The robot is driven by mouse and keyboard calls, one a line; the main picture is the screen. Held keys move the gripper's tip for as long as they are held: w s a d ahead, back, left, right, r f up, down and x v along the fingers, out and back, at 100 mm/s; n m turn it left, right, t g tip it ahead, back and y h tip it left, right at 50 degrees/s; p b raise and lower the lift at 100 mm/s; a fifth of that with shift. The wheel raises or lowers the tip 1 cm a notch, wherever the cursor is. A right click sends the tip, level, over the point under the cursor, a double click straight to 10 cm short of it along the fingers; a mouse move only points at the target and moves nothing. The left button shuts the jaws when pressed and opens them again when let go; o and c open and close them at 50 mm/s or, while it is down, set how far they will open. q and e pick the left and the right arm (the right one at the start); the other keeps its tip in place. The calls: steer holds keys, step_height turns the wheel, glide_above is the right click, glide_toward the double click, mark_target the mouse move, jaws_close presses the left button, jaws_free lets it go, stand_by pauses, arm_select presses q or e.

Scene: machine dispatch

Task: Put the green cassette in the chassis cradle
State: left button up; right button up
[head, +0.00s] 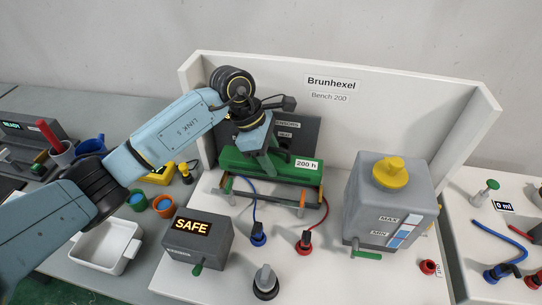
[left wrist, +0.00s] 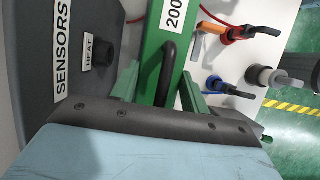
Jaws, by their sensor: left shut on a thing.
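The green cassette (head: 240,168), labelled "200 h", is at the middle of the bench in front of a dark sensor panel. My left gripper (head: 268,158) comes down on it from above and is shut on its dark handle. The handle (left wrist: 167,72) shows in the left wrist view, on the green cassette body (left wrist: 178,50). The chassis cradle (head: 270,193), a low dark frame with an orange tab at each end, is directly below the cassette. I cannot tell whether the cassette rests fully in it. My right gripper is not in view.
A grey SAFE box (head: 198,243) stands in front left and a grey tank (head: 390,200) with a yellow cap stands at right. Blue (head: 258,236) and red (head: 304,242) hose plugs and a grey knob (head: 265,281) are in front. Bench walls close the back.

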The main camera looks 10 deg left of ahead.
arm_select(q)
steer(key=shift+f+b, duration=2.05)
steer(key=shift+f, duration=0.55)
steer(key=shift+b, duration=0.45)
steer(key=shift+f+b, duration=1.05)
steer(key=shift+f, duration=0.1)
stand_by(0.4)
steer(key=shift+f+b, duration=0.3)
steer(key=shift+b, duration=0.25)
steer(key=o, duration=1.3)
steer(key=shift+o, duration=0.2)
